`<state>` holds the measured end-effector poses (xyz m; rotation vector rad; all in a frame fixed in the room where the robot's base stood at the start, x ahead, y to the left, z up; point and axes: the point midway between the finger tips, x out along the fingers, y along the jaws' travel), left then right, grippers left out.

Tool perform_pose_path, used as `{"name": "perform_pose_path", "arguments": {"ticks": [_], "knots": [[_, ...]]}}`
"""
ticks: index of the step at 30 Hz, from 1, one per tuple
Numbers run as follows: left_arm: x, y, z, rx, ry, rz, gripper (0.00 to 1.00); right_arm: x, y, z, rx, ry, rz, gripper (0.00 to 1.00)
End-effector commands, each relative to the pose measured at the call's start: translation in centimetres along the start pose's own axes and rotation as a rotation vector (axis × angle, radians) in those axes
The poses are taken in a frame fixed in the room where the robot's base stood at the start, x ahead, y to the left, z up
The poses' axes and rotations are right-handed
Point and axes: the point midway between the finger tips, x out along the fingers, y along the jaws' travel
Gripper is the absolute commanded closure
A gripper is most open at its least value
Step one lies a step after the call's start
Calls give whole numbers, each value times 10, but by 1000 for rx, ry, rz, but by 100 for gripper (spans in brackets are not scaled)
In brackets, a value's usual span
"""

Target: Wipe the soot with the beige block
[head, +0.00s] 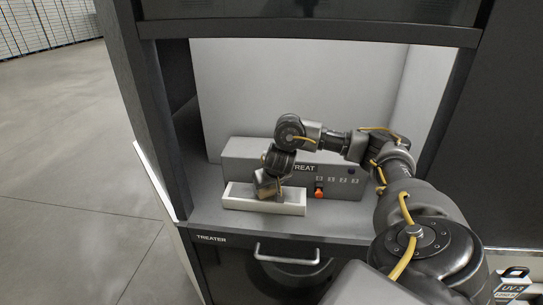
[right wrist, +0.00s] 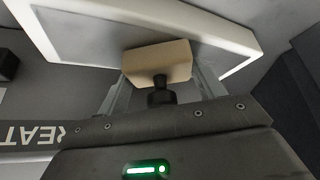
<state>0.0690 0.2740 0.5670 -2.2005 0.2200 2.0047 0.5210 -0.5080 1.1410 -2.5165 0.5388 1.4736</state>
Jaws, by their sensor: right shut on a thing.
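The beige block (right wrist: 158,62) has a dark knob-like handle (right wrist: 160,92) and sits between the fingers of my right gripper (head: 268,187). The gripper is shut on it and points down into a white-rimmed tray (head: 236,203). In the right wrist view the block is over the tray's grey inner face (right wrist: 85,38), close to it; I cannot tell if they touch. I cannot make out distinct soot on that face. The arm and gripper hide part of the tray in the head view. My left gripper is not in view.
The tray stands on the shelf of a dark cabinet marked TREATER. Behind it is a grey box (head: 240,155) marked TREAT, with small buttons and an orange-red knob (head: 319,190). Cabinet walls close in both sides. A drawer handle (head: 287,259) is below.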

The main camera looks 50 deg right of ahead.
Motion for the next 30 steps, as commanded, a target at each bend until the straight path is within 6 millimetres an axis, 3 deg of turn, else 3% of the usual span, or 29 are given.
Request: {"name": "perform_pose_path", "arguments": {"ticks": [6,16,30], "knots": [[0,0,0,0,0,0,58,6,-17,-8,1,-2,-2,54],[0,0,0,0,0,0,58,9,-23,-11,0,-3,-1,53],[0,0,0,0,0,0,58,15,-48,-26,0,-4,1,54]]}}
